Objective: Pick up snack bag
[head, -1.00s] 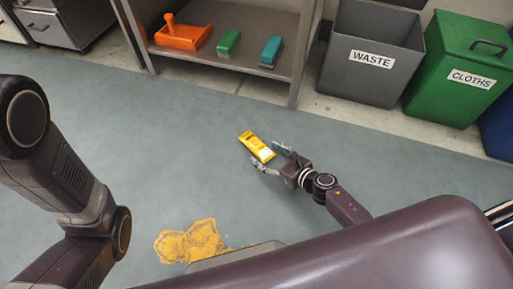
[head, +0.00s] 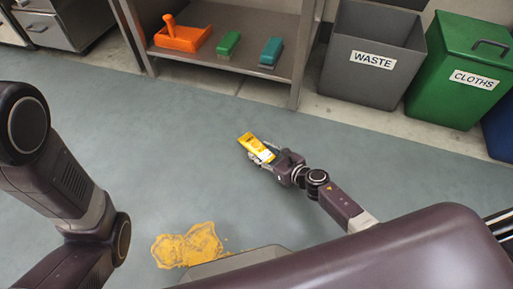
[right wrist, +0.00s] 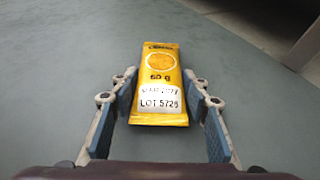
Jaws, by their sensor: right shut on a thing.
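The snack bag (head: 252,143) is a yellow packet with a white label, marked "60 g" and "LOT 5726" in the right wrist view (right wrist: 160,62). It is on or just above the grey-green floor; I cannot tell which. My right gripper (head: 263,156) is shut on the bag, with one finger along each side. In the right wrist view both blue-padded fingers (right wrist: 158,105) flank the bag's near, labelled end, and its far end sticks out ahead. My left arm shows at the left of the head view, but its gripper is out of frame.
A yellow spill (head: 188,246) lies on the floor nearer me. A low shelf (head: 215,57) holds an orange tray (head: 184,38), a green brush (head: 229,43) and a teal brush (head: 271,51). A grey WASTE bin (head: 365,84) and green CLOTHS bin (head: 447,95) stand right. Floor around the bag is clear.

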